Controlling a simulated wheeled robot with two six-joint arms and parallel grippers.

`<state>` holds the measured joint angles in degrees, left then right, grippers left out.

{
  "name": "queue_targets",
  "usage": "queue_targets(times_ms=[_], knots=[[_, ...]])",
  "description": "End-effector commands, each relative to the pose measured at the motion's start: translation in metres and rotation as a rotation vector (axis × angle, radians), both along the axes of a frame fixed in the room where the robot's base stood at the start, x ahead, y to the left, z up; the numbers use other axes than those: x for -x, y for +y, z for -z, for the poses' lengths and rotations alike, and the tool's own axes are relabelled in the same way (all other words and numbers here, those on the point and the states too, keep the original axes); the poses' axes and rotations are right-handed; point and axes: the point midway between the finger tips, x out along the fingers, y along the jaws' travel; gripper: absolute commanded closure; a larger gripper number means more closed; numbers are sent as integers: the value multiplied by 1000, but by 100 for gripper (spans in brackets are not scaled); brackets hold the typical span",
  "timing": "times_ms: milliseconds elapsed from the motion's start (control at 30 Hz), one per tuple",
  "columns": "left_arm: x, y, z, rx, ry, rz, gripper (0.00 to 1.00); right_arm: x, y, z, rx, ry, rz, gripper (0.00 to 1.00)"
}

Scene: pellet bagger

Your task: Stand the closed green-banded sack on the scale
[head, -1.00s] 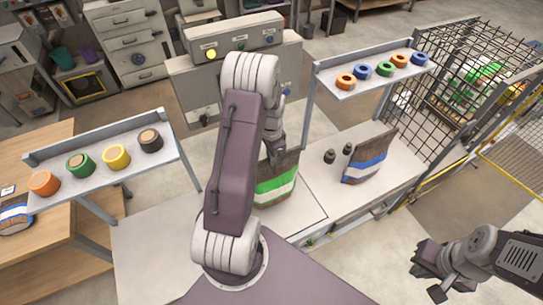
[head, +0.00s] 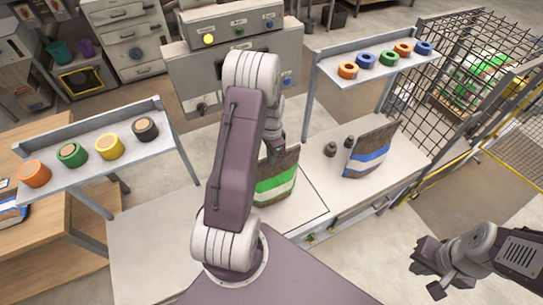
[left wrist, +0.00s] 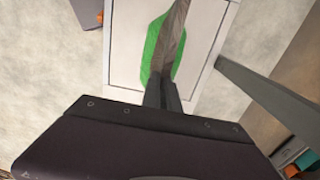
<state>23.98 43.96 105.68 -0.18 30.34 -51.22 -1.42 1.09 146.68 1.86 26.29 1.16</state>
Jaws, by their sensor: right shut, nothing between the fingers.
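The green-banded sack (head: 276,186), brown with green and white bands, is upright at the right part of the near pale worktop, partly hidden by my left arm. My left gripper (head: 278,150) is at its top. In the left wrist view the sack (left wrist: 160,45) is seen from above, its narrow top edge running into the closed fingers (left wrist: 163,95). A pale rectangular plate (left wrist: 125,50) is under it; I cannot tell whether the sack touches it, or whether this is the scale. My right gripper (head: 432,275) is shut and empty, at the lower right, away from the bench.
A blue-banded sack (head: 370,155) stands on the bench to the right, beside small dark weights (head: 331,149). A grey machine (head: 230,75) is behind; a wire cage (head: 450,75) is at right.

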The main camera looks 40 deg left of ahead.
Motion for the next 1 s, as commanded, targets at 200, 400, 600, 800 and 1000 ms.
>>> queue_targets(times_ms=[200, 400, 600, 800, 1000], knots=[[-1, 0, 5, -1, -2, 0, 100, 0, 0, 4, 0, 0, 0, 100], [-1, 0, 7, -1, -2, 0, 74, 0, 0, 5, 0, 0, 0, 100], [0, 0, 7, -1, 0, 0, 70, 0, 0, 5, 0, 0, 0, 100], [0, 0, 2, 0, -1, 0, 70, 0, 0, 9, 0, 0, 0, 100], [-1, 0, -41, -3, -7, 0, 70, 0, 0, 21, 0, 0, 0, 100]])
